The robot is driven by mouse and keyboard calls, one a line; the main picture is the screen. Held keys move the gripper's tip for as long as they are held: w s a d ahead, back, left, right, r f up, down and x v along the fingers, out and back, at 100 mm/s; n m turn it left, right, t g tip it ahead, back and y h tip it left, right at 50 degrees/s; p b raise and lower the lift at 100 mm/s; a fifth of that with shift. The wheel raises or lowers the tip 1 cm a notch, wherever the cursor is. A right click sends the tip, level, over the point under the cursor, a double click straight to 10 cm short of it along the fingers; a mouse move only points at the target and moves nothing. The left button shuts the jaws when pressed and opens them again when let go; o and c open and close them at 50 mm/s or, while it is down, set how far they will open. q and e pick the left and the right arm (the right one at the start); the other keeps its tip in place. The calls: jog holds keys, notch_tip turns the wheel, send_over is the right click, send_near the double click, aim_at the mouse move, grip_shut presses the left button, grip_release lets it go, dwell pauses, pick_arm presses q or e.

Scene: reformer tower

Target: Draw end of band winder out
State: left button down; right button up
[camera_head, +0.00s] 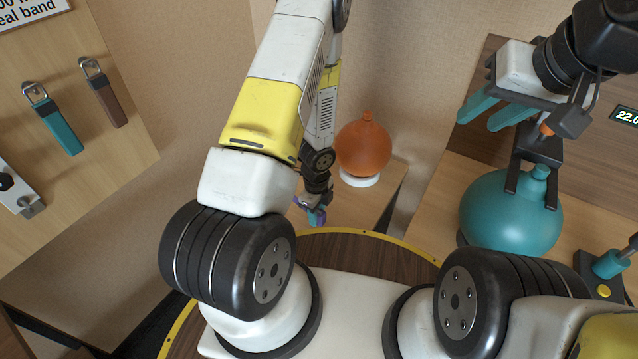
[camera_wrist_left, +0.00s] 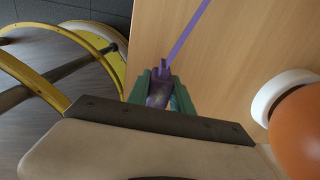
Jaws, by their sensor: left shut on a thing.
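My left gripper (camera_head: 317,216) reaches down past the orange flask in the head view. In the left wrist view its green fingers (camera_wrist_left: 162,92) are shut on the purple end (camera_wrist_left: 158,93) of a band. A thin purple band (camera_wrist_left: 188,33) runs from this end up and right, out of the frame, over a pale wood surface. The winder's body is not clearly seen in either view. My right gripper (camera_head: 496,112) is at the upper right of the head view, with its teal fingers apart and nothing seen between them.
The orange flask (camera_head: 364,146) stands on a white ring (camera_head: 360,180) close to my left gripper. A teal flask (camera_head: 512,212) stands under a dark forked clamp (camera_head: 533,155) below my right gripper. Teal and brown tags (camera_head: 60,130) hang on the left board. A yellow-edged round platform (camera_head: 350,231) lies in front.

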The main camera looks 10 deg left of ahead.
pick_arm(q)
send_over(338, 221)
jog(key=s, duration=0.1)
jog(key=shift+s+a+f, duration=0.1)
jog(key=shift+s+f, duration=0.05)
jog(key=shift+f, duration=1)
jog(key=shift+w+f, duration=0.2)
jog(key=shift+w, duration=0.4)
jog(key=shift+f, duration=0.2)
jog(key=shift+f, duration=0.35)
